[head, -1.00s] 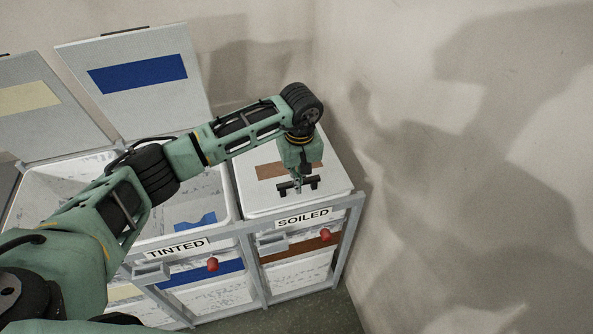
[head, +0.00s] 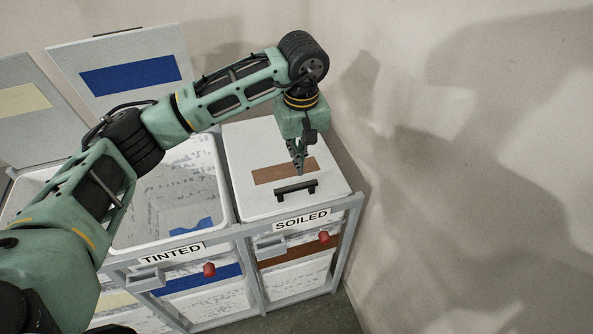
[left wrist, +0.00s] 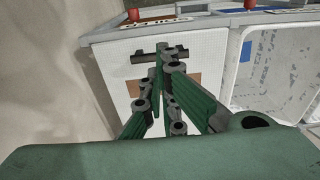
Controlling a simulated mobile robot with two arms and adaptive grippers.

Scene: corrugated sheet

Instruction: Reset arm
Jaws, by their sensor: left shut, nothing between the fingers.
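My left arm reaches across the head view from the left. My left gripper (head: 300,170) is shut and empty, pointing down above the closed white lid (head: 248,145) of the SOILED bin. The lid has a brown stripe (head: 270,174) and a black handle (head: 296,190). The gripper sits behind the handle and apart from it. In the left wrist view the shut fingers (left wrist: 163,70) show in front of the lid, and the handle (left wrist: 145,57) lies just beyond them. My right gripper is in neither view.
A grey frame (head: 348,230) with red knobs runs along the front. A bare wall stands close on the right.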

